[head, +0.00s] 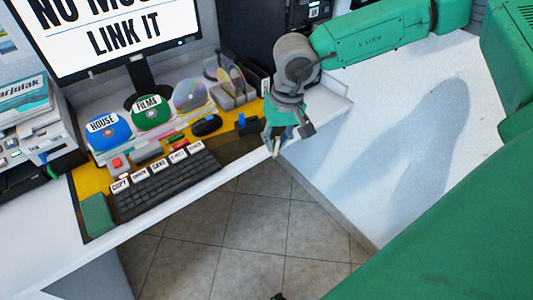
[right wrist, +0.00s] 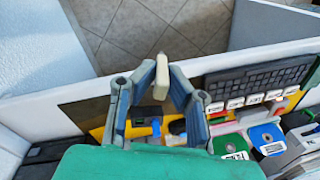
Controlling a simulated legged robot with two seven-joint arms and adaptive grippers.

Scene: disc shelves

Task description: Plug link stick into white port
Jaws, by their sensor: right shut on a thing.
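My right gripper (head: 279,136) hangs just off the front edge of the desk, right of the keyboard. It is shut on a small cream stick (head: 276,149). In the right wrist view the stick (right wrist: 161,77) stands out past the fingertips of the right gripper (right wrist: 162,88), with floor tiles behind its far end. The stick touches nothing but the fingers. I cannot make out which part is the white port; small coloured pieces sit between keyboard and discs. My left gripper is not in view.
A black keyboard (head: 166,184) lies on the desk's yellow mat (head: 85,188). A black mouse (head: 207,125) and a blue piece (head: 247,123) lie near the gripper. Blue (head: 108,131) and green (head: 151,112) discs stand behind. A monitor (head: 125,35) reads "LINK IT". Open floor lies in front.

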